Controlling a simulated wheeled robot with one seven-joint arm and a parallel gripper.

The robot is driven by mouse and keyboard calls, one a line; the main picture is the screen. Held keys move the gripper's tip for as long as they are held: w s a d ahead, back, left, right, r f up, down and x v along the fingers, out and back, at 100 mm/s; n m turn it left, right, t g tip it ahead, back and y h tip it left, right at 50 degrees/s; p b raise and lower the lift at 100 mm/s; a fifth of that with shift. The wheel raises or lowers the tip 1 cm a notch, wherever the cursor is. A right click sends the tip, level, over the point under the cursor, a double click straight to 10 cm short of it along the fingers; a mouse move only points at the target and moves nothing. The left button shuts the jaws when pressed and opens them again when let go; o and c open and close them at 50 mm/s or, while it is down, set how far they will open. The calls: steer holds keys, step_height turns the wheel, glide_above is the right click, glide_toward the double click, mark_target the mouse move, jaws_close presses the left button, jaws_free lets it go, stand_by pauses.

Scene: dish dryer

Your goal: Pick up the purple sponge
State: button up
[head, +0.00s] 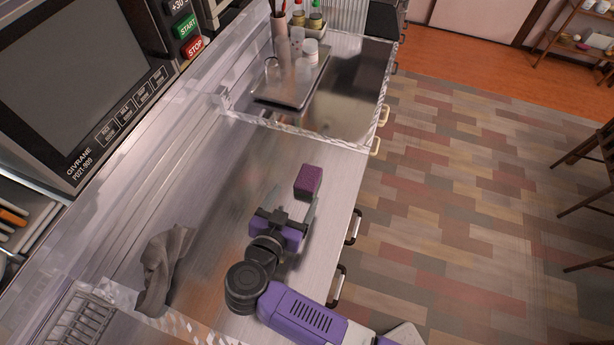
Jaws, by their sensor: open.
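The purple sponge (308,182) is a small block standing on the light counter (230,170), near the middle of the head view. My gripper (293,201) is open, its two fingers pointing toward the sponge. It is just nearer to me than the sponge, and the right finger comes close to the sponge's lower edge. I cannot tell whether that finger touches it. Nothing shows between the fingers.
A grey cloth (163,268) lies left of my arm by a wire rack (82,322). A metal tray (292,84) with bottles and jars stands beyond a clear divider. A microwave (85,70) is at upper left. The counter around the sponge is clear.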

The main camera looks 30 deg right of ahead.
mark_target(307, 179)
steer(key=shift+s+d+x, duration=0.1)
steer(key=shift+d+x, duration=0.05)
steer(key=shift+x, duration=1.8)
steer(key=shift+s+d+x, duration=0.1)
steer(key=shift+d+x, duration=0.05)
steer(key=shift+x, duration=1.85)
steer(key=shift+r, duration=0.15)
steer(key=c, duration=1.5)
steer(key=shift+c, duration=0.3)
steer(key=shift+r, duration=0.1)
